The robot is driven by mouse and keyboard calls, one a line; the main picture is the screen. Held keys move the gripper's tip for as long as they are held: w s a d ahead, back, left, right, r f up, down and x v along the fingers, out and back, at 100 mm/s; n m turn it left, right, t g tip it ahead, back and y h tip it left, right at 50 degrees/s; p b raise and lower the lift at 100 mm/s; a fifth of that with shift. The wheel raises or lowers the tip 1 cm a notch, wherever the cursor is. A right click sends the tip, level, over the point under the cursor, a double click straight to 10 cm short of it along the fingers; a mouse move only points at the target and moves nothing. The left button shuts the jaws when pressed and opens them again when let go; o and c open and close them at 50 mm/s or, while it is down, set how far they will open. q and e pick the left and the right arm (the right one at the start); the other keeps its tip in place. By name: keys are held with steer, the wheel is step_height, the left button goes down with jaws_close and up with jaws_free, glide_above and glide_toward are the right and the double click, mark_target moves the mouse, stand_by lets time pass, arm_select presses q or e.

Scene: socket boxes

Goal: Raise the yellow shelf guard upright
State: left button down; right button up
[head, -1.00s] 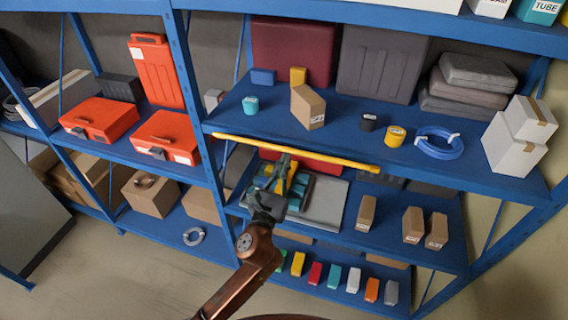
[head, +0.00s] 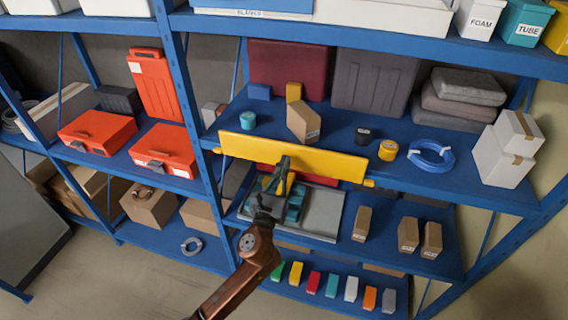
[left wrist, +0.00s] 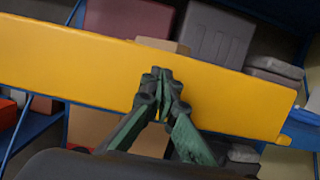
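The yellow shelf guard (head: 295,158) is a long flat panel along the front edge of the middle shelf. Its broad face shows to the front and it stands up from the edge; I cannot tell whether it is fully vertical. My left gripper (head: 284,162) is at the front of the guard, near its lower middle. In the left wrist view the guard (left wrist: 70,65) spans most of the picture, and the gripper's fingertips (left wrist: 160,76) are together against or just in front of its face, with nothing visible between them. My right gripper is not in view.
Behind the guard, the blue shelf (head: 345,133) holds a cardboard box (head: 303,121), a teal jar (head: 248,120), a black jar (head: 363,135), a yellow jar (head: 388,150) and a blue cable coil (head: 431,156). Small boxes (head: 408,234) stand on the shelf below.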

arm_select(q)
steer(key=s+a+p, duration=0.3)
steer(key=s, duration=0.6)
steer(key=shift+w, duration=0.1)
stand_by(0.3)
